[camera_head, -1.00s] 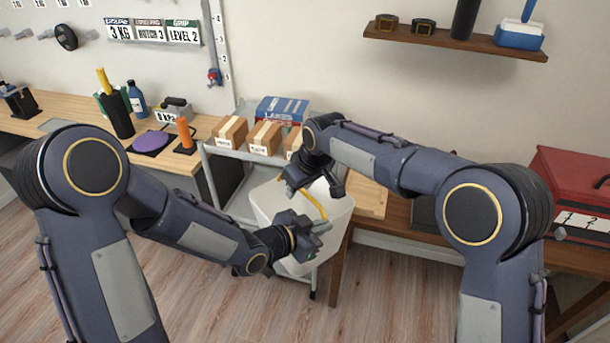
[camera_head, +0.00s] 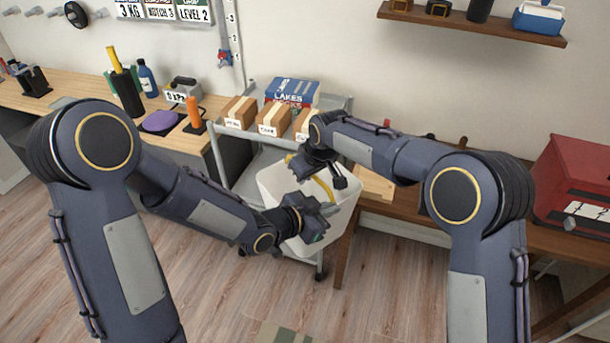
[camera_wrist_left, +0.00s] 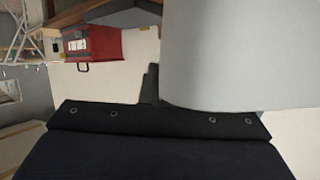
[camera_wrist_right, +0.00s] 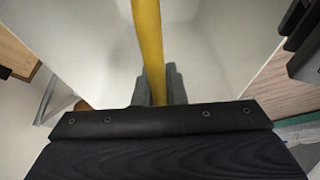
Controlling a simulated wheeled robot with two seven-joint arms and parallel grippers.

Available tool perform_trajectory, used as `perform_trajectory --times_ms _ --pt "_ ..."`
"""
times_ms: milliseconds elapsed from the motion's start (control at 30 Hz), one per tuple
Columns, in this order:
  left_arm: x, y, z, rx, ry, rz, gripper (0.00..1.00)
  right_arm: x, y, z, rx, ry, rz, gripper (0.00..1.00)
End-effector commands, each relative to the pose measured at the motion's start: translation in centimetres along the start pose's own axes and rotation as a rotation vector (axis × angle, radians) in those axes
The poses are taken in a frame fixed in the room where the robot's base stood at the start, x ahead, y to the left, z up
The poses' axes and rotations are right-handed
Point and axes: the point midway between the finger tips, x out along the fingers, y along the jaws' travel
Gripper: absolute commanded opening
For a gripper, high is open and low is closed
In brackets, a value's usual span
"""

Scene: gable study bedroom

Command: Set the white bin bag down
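The white bin bag (camera_head: 279,187) is a pale, wide-mouthed shape with a yellow strap (camera_head: 323,188), in front of the grey cart in the head view. My right gripper (camera_head: 322,172) is at the bag's top. In the right wrist view its two fingers (camera_wrist_right: 160,85) sit close on either side of the yellow strap, shut on it. My left gripper (camera_head: 326,209) is at the bag's near right side. In the left wrist view one finger shows beside a large pale surface (camera_wrist_left: 240,50); the other finger is hidden. The bag's underside is partly hidden by my left arm.
A grey cart (camera_head: 219,160) with cardboard boxes (camera_head: 272,119) stands behind the bag. A wooden bench (camera_head: 185,138) is at left. A brown table (camera_head: 400,212) with a red toolbox (camera_head: 577,185) is at right. A mat (camera_head: 280,334) lies on open wooden floor in front.

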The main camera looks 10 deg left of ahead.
Motion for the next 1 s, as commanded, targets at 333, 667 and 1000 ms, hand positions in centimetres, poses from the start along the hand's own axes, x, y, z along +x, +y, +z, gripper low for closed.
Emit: perform_trajectory --times_ms 333,667,1000 --pt "0.1 -0.1 -0.2 0.005 0.005 -0.001 0.28 -0.1 -0.7 -0.1 -0.005 -0.002 -0.011 0.00" --pt "-0.5 -0.1 -0.2 0.002 0.004 -0.002 0.28 -0.1 -0.6 -0.1 -0.004 -0.001 -0.008 0.00" --pt "-7.0 -0.3 -0.2 0.005 0.005 -0.009 0.28 -0.1 -0.5 -0.1 -0.004 -0.001 -0.008 0.00"
